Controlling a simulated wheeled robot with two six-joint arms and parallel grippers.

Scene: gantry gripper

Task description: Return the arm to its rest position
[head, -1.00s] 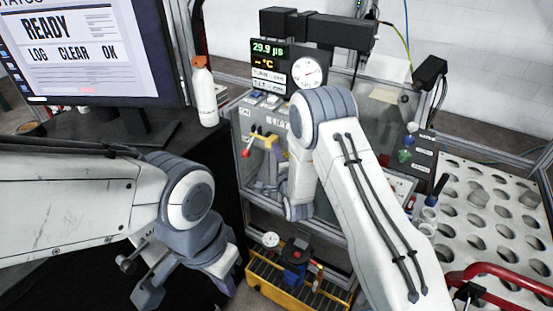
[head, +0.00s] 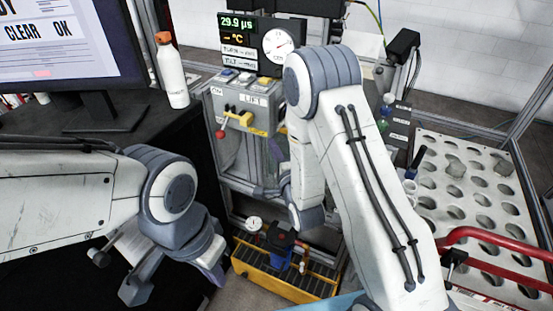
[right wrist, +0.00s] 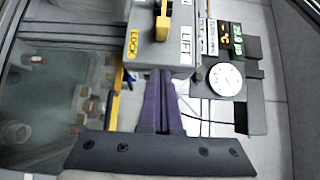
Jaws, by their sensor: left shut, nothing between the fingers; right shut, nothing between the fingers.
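My right arm comes up from the lower right in the head view and bends down at its elbow. Its gripper (head: 277,150) is partly hidden behind the arm, in front of the grey control box (head: 238,105). In the right wrist view the purple fingers (right wrist: 161,78) are together and empty, pointing at the box's lower edge, just below the yellow lever (right wrist: 162,24); whether they touch the box I cannot tell. My left arm comes in from the left with its gripper (head: 214,272) low, over the dark area; its purple fingers are mostly hidden and hold nothing visible.
A monitor (head: 60,40) and a white bottle (head: 172,75) stand on the dark desk at left. A yellow toolbox (head: 285,270) sits below the control box. A perforated white rack (head: 475,205) and a red rail (head: 500,238) lie right of my right arm.

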